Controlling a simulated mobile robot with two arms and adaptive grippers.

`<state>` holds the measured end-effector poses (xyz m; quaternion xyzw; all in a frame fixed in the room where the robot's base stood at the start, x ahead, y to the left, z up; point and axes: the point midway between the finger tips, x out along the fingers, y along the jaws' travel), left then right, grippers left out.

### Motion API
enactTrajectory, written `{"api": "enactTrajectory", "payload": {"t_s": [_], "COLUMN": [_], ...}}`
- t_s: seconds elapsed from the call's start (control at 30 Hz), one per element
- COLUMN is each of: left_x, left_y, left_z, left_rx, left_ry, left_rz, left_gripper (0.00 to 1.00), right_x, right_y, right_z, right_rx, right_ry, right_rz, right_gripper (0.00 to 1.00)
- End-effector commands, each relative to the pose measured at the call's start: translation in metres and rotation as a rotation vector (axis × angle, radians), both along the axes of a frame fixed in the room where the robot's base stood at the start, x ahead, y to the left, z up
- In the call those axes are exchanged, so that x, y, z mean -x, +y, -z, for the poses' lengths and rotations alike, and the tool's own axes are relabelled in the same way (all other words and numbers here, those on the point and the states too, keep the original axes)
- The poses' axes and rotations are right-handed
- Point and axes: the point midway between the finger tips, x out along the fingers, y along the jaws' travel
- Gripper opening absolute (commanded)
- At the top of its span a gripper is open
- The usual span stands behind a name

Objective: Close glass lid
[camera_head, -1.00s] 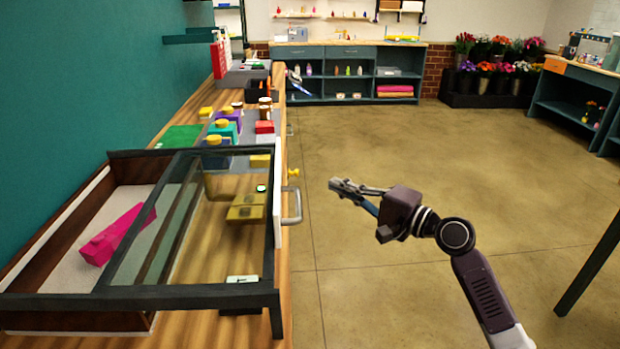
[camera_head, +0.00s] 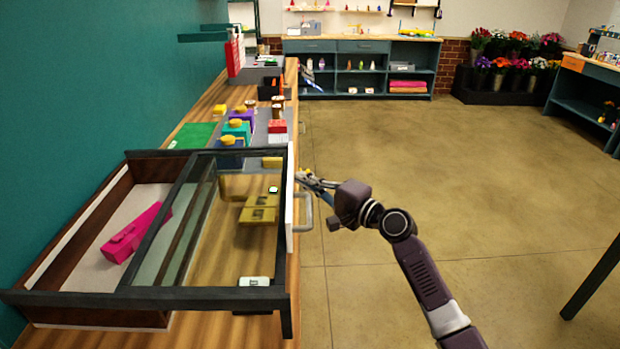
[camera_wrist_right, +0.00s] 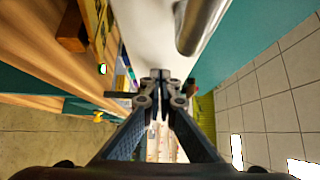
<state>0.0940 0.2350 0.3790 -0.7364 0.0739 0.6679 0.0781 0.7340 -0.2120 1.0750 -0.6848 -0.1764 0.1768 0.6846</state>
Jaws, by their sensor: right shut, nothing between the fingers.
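The glass lid (camera_head: 147,246) is a clear pane in a dark frame on the display case (camera_head: 77,223). The lid sits toward the right, over the wooden counter, leaving the left part of the case uncovered. A white panel (camera_head: 290,215) with a metal bar handle (camera_head: 308,212) is on its right side. The handle also shows in the right wrist view (camera_wrist_right: 195,25). My right gripper (camera_head: 302,177) is shut and empty, close to the white panel at the handle's far end; I cannot tell whether it touches. My left gripper is not in view.
A pink box (camera_head: 137,233) lies inside the case. Yellow-brown blocks (camera_head: 259,209) and a small white-topped item (camera_head: 254,282) show beneath or beside the lid. Several coloured items stand farther along the counter. The floor (camera_head: 400,140) to the right is clear.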

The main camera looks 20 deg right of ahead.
Motion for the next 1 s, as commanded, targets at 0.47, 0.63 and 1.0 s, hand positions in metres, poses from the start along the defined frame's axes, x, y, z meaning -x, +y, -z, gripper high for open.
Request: {"api": "enactTrajectory", "payload": {"t_s": [0.47, 0.63, 1.0], "left_x": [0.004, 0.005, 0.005], "left_y": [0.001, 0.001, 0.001], "left_z": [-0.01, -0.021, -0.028], "left_rx": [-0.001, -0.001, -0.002], "left_ry": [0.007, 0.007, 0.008], "left_rz": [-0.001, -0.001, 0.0], "left_gripper": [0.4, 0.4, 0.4], "right_x": [-0.008, -0.02, -0.05], "right_y": [0.032, 0.077, 0.178], "right_z": [-0.003, -0.004, -0.002], "right_rx": [-0.004, -0.006, -0.004], "right_ry": [0.001, 0.001, 0.0], "right_rz": [-0.004, -0.007, -0.005], "right_gripper": [0.0, 0.0, 0.0]}}
